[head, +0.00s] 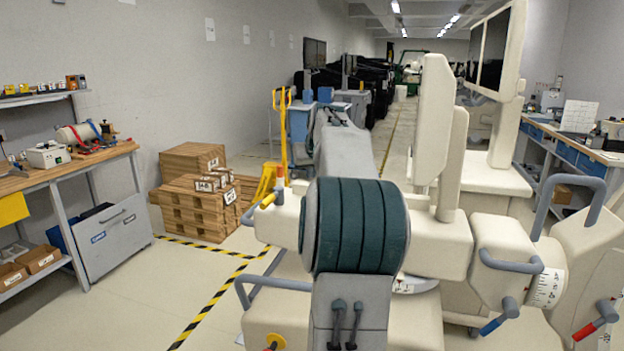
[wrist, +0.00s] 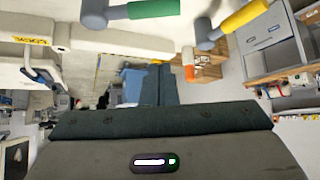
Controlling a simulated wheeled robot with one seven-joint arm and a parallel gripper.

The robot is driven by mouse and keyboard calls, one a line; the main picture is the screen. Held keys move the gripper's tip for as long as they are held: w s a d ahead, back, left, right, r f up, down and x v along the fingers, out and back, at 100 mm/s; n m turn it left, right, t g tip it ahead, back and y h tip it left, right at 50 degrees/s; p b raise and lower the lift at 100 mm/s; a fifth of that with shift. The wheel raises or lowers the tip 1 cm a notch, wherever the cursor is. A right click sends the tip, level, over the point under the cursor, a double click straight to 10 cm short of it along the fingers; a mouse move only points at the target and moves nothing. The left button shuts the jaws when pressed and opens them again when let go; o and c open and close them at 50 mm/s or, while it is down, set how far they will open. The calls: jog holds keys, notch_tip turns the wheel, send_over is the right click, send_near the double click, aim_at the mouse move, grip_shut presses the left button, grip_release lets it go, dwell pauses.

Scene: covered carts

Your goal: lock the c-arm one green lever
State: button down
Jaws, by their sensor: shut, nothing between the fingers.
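The green lever (wrist: 153,8) shows at the top edge of the wrist view, partly cut off, on a grey-blue stub against the cream body of the c-arm (wrist: 120,40). That view is upside down. In the head view my arm covers the place of the green lever, and the c-arm's cream body (head: 437,245) shows on both sides of it. My gripper (wrist: 160,120) is the dark teal and grey part across the bottom of the wrist view. It is shut, holds nothing, and is apart from the green lever. Its fingertips are hard to make out.
Blue-tipped (head: 492,327) and red-tipped (head: 585,331) levers sit at the right. Grey bar handles (head: 512,263) stick out. Wooden crates (head: 195,205) stand left; the striped floor there is clear.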

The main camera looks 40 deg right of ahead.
jog(key=x, duration=0.9)
jog(key=shift+p, duration=0.4)
jog(key=s+a, duration=0.2)
jog(key=s, duration=0.1)
jog(key=shift+s+f, duration=0.1)
jog(key=shift+f, duration=0.05)
jog(key=shift+s+a, duration=0.2)
